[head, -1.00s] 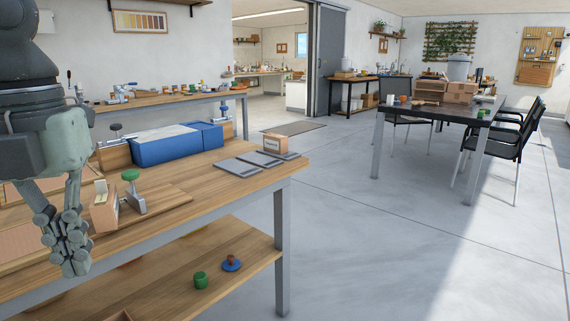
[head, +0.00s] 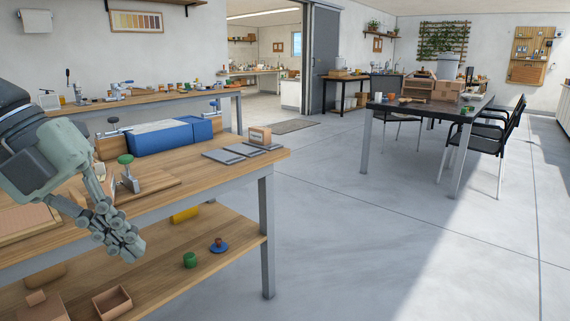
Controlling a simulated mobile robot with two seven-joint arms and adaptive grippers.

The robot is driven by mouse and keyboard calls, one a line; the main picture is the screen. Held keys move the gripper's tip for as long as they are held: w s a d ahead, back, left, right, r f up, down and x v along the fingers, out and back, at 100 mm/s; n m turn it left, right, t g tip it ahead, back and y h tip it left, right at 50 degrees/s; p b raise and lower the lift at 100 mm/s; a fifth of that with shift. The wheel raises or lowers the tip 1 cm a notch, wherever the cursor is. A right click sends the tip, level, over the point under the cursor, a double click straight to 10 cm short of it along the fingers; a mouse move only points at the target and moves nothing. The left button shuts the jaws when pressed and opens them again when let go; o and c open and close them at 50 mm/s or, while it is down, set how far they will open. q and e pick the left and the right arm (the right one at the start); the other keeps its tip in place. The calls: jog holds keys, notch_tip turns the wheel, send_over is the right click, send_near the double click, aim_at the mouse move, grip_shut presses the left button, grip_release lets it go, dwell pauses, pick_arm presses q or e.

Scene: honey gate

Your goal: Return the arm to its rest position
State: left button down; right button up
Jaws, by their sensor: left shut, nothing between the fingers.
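My left gripper (head: 127,246) comes in from the left, pointing down and to the right, in front of the near edge of the wooden workbench (head: 230,163). It is shut with nothing in its fingers. It hides part of the bench top and the shelf below. My right gripper is not in view.
On the bench are a blue box (head: 160,138), a green-knobbed clamp (head: 127,172), grey plates (head: 241,152) and a small labelled box (head: 259,135). The lower shelf (head: 210,245) holds a green jar (head: 190,260) and an open box (head: 112,302). Floor to the right (head: 350,240) is clear.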

pick_arm(q)
jog(key=w+a+n+t+h, duration=0.65)
jog(key=w+n+t, duration=0.25)
jog(key=w+t, duration=0.35)
jog(key=w+a+f+n+t+y, duration=0.1)
jog(key=a+f+n+t+y, duration=0.2)
jog(key=a+f+n+y, duration=1.4)
jog(key=s+d+f+n+g, duration=0.2)
jog(key=s+f+g, duration=0.3)
jog(key=f, duration=0.7)
jog(key=s+d+f+n+g, duration=0.1)
jog(key=s+d+f+g, duration=0.15)
jog(key=s+f, duration=0.65)
jog(key=s+d+f+n+g+h, duration=0.1)
jog(key=s+d+f+g+h, duration=0.2)
jog(key=s+d+f+g, duration=0.3)
jog(key=s+d+f, duration=0.4)
jog(key=d+f, duration=0.2)
jog(key=f, duration=0.2)
jog(key=shift+f, duration=0.15)
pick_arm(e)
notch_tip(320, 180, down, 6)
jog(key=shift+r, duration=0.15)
